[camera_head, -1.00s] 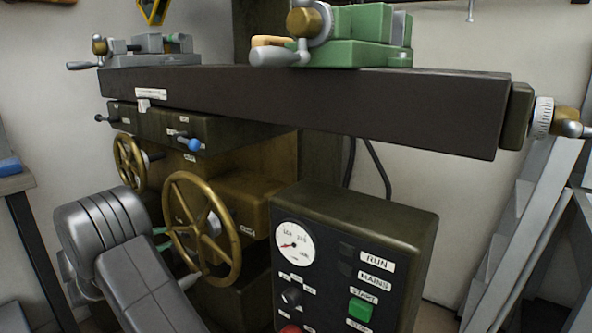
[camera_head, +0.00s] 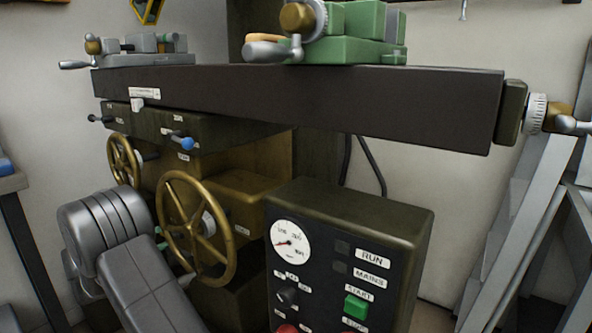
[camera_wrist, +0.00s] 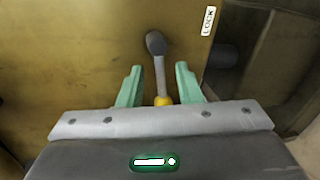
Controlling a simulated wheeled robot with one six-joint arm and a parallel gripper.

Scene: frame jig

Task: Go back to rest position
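In the wrist view my gripper (camera_wrist: 159,68) has its two green fingers apart. A grey lever (camera_wrist: 159,72) with a dark round knob shows between and beyond the fingers, with a gap on both sides. A yellow piece sits at the lever's near end. A "LOCK" label (camera_wrist: 208,21) is on the ochre machine face to the right. I cannot tell how far the fingers are from the lever in depth. In the head view my arm fills the lower left, and my gripper is mostly hidden behind it beside the large brass handwheel (camera_head: 196,228).
The long machine table (camera_head: 300,97) runs overhead, carrying a green vise (camera_head: 350,48). A bench (camera_head: 12,183) is at the left edge.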

